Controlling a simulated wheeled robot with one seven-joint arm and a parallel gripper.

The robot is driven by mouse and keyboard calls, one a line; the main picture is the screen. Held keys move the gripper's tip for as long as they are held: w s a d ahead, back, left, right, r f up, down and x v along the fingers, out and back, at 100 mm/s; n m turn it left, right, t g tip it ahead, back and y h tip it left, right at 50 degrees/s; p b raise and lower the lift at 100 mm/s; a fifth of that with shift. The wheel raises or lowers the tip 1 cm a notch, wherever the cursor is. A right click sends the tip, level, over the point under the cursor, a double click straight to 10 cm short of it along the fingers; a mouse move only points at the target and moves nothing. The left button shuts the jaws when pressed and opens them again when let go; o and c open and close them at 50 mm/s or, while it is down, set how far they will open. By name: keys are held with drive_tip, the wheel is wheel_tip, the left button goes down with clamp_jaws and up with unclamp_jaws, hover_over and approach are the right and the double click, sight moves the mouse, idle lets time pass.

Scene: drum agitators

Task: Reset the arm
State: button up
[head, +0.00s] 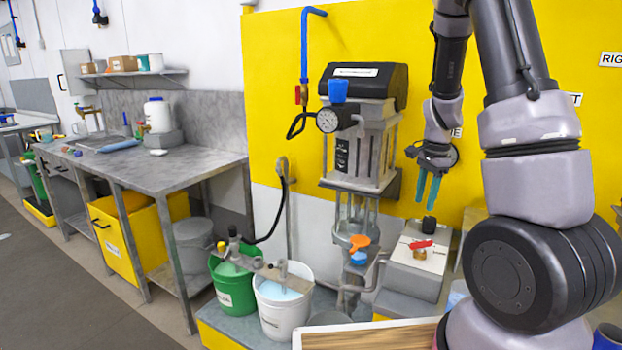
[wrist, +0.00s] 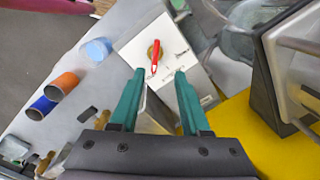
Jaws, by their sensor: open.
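My gripper (head: 428,188) hangs in the air with its teal fingers pointing down, to the right of the grey pump machine (head: 358,150). In the wrist view my gripper (wrist: 160,88) is open, with a gap between its two teal fingers and nothing held. The red handle also shows in the wrist view (wrist: 154,58), beyond the fingertips. The fingers are clear of the box.
A green bucket (head: 232,284) and a white bucket (head: 283,312) stand at the machine's foot. A grey workbench (head: 150,165) is at the left. Blue and orange cups (wrist: 62,86) show in the wrist view. The yellow wall (head: 560,60) is close behind my arm.

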drive_tip(key=s+a+r+n+t+y, duration=0.1)
drive_tip(key=s+a+r+n+t, duration=0.2)
drive_tip(key=r, duration=0.5)
drive_tip(key=s+a+r+n+y, duration=0.1)
drive_tip(key=s+a+r+n, duration=0.2)
drive_tip(key=r, duration=0.5)
drive_tip(key=s+a+r+n+t, duration=0.3)
drive_tip(key=s+a+r+n, duration=0.2)
drive_tip(key=s+r, duration=0.4)
drive_tip(key=s, duration=0.3)
drive_tip(key=shift+s+a+r+t, duration=0.35)
drive_tip(key=shift+s+t, duration=0.05)
drive_tip(key=shift+d, duration=0.1)
